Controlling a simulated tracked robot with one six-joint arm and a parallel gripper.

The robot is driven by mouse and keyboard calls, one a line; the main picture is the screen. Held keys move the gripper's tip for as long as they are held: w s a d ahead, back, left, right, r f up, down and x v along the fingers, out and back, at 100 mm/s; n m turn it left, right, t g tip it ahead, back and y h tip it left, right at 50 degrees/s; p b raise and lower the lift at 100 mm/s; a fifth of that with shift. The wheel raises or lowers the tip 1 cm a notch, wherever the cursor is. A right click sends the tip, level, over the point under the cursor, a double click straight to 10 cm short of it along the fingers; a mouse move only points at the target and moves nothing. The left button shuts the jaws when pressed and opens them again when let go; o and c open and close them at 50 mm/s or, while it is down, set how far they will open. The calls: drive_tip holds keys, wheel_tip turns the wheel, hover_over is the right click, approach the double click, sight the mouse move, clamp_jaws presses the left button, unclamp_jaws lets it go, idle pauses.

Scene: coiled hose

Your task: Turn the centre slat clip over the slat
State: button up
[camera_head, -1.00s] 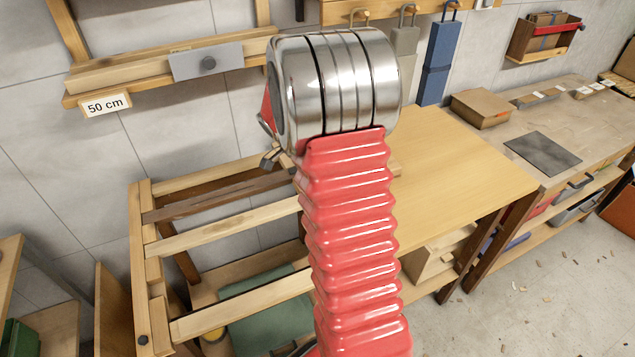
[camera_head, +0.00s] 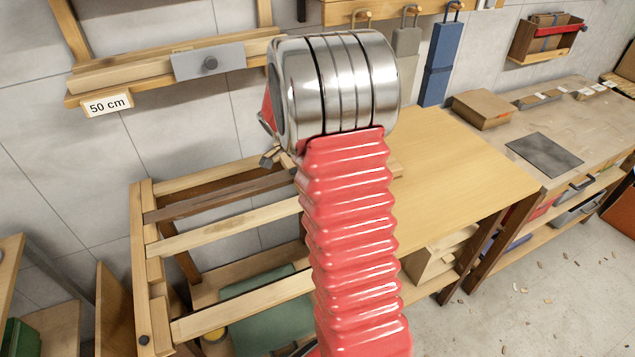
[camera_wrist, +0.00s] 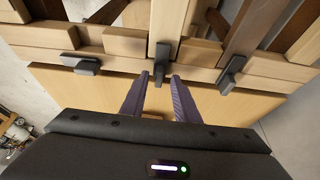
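In the wrist view, the centre slat clip (camera_wrist: 161,58) is a small dark grey block clip on the pale wooden rail (camera_wrist: 118,64). It hangs upright across the rail, its lower end between my fingertips. My gripper (camera_wrist: 160,77) has two purple-grey fingers standing apart, one on each side of the clip's lower end. A narrow gap shows on both sides; I cannot tell whether either finger touches. In the head view, my red arm hides the gripper and the centre clip.
Two similar dark clips sit on the rail, one left (camera_wrist: 82,63) and one right (camera_wrist: 231,73). In the head view, the slatted wooden frame (camera_head: 148,265) stands left of a pale tabletop (camera_head: 450,170). A wall shelf (camera_head: 130,72) hangs above the frame.

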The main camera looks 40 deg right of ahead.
drive_tip(key=shift+r, duration=0.1)
drive_tip(key=v, duration=1.3)
drive_tip(key=shift+a+r, duration=0.15)
drive_tip(key=shift+a, duration=0.05)
drive_tip(key=shift+w, duration=0.15)
drive_tip(key=s+a+r+n+t+y, duration=0.2)
drive_tip(key=s+a+n+t, duration=0.1)
drive_tip(key=s+a+n, duration=0.6)
drive_tip(key=s+a+r+n+t+y, duration=0.2)
drive_tip(key=s+a+n, duration=0.7)
drive_tip(key=a, duration=0.8)
drive_tip(key=r+n+t, duration=0.1)
drive_tip(key=n, duration=0.2)
drive_tip(key=shift+s+t, duration=0.4)
